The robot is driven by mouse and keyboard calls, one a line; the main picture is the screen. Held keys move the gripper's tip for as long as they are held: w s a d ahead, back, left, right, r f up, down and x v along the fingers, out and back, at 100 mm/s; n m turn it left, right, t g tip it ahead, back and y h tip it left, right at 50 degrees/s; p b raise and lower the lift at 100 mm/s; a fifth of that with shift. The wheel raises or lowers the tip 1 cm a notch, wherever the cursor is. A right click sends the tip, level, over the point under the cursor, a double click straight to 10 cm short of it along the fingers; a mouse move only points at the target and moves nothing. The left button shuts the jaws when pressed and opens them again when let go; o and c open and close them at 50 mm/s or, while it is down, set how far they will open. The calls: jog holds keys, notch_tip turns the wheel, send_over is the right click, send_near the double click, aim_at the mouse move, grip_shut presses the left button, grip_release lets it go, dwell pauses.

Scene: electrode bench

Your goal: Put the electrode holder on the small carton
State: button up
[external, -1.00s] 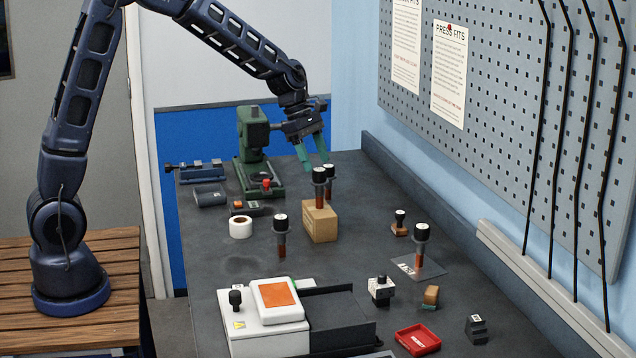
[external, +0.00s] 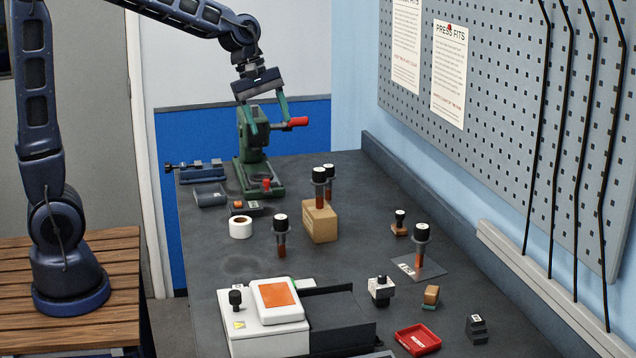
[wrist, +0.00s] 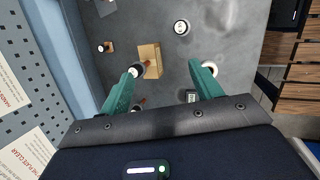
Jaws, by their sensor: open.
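My gripper (external: 266,112) is open and empty, raised near the green press at the back of the bench. A small tan carton (external: 320,224) stands mid-bench. An electrode holder (external: 319,178) with black cap, grey collar and reddish lower end appears upright on its top. A second similar holder (external: 330,172) stands just behind, its base hidden. Another holder (external: 281,232) stands left of the carton, and one more (external: 421,240) stands on a grey plate to the right. In the wrist view the carton (wrist: 154,55) lies beyond my spread fingers (wrist: 165,70), with a black-capped holder at its left edge.
The green press (external: 257,155) has a red lever near my fingers. A white tape roll (external: 240,228), a white box (external: 262,330), a red tray (external: 418,339) and small blocks stand around. The pegboard wall (external: 490,110) bounds the right side.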

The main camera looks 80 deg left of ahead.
jog(key=s+d+m+y, duration=0.1)
jog(key=s+d+m, duration=0.3)
jog(key=s+m, duration=0.5)
jog(key=s+d+m+t+y, duration=0.1)
jog(key=s+d+m, duration=0.2)
jog(key=s+m, duration=0.7)
jog(key=s+r, duration=0.1)
jog(key=s, duration=0.7)
jog(key=shift+s+d, duration=0.3)
jog(key=shift+d, duration=0.1)
